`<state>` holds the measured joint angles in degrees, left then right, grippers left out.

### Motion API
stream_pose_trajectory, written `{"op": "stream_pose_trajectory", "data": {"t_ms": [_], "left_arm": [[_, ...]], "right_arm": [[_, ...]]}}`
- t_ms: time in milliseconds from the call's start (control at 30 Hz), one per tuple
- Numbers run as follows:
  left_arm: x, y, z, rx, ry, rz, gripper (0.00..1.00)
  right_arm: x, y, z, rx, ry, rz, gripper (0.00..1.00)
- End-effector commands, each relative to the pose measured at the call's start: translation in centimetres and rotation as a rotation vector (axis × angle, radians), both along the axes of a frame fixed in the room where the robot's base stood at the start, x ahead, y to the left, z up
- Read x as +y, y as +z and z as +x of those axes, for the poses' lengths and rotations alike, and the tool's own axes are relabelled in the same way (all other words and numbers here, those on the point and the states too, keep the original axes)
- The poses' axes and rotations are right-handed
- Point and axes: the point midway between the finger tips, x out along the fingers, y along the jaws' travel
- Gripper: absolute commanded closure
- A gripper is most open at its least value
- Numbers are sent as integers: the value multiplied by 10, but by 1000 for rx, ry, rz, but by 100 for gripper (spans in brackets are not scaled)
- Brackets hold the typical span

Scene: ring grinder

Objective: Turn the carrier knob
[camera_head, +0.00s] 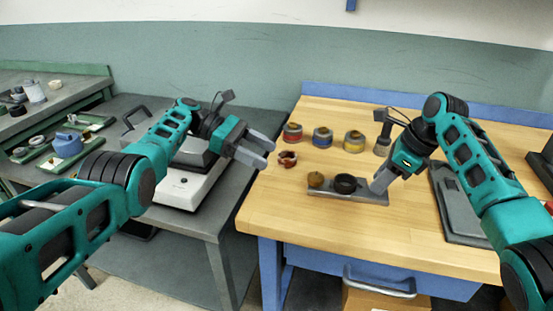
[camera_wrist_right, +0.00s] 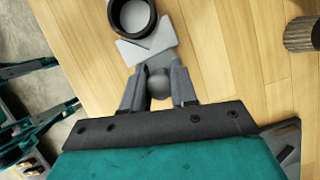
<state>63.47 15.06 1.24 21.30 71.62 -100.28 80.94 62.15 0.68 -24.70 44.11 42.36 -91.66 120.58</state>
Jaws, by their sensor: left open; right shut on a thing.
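A flat grey carrier plate (camera_head: 365,197) lies on the wooden table; it also shows in the right wrist view (camera_wrist_right: 134,52). A black ring (camera_head: 345,184) sits on it, with a round brown piece (camera_head: 316,179) to its left. The black ring is at the top of the right wrist view (camera_wrist_right: 148,33). My right gripper (camera_head: 378,186) is at the plate's right end, shut on a rounded grey knob (camera_wrist_right: 158,82). The fingers hide the knob in the head view. My left gripper (camera_head: 262,150) is open and empty, above the left edge of the wooden table.
A dark red ring-like piece (camera_head: 287,158) lies at the left. A white and grey machine (camera_head: 187,187) stands under my left arm. A dark grey slab (camera_head: 452,205) lies right of the plate.

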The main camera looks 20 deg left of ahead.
Motion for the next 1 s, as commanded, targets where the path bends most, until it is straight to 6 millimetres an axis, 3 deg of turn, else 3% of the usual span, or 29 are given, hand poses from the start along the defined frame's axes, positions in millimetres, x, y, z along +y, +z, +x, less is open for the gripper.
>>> {"op": "stream_pose_trajectory", "data": {"t_ms": [400, 533, 767, 1000], "left_arm": [[5, 2, 0, -6, -4, 3, 34], [6, 8, 3, -97, -40, 52, 34], [5, 35, 14, -570, -307, 301, 34], [-20, 65, 13, -1131, -806, 561, 34]], "right_arm": [[-1, -1, 0, 2, -1, -3, 100], [-1, -1, 0, 2, -1, -3, 100], [-1, -1, 0, 2, -1, -4, 100], [-1, -1, 0, 2, -1, -4, 100]]}}
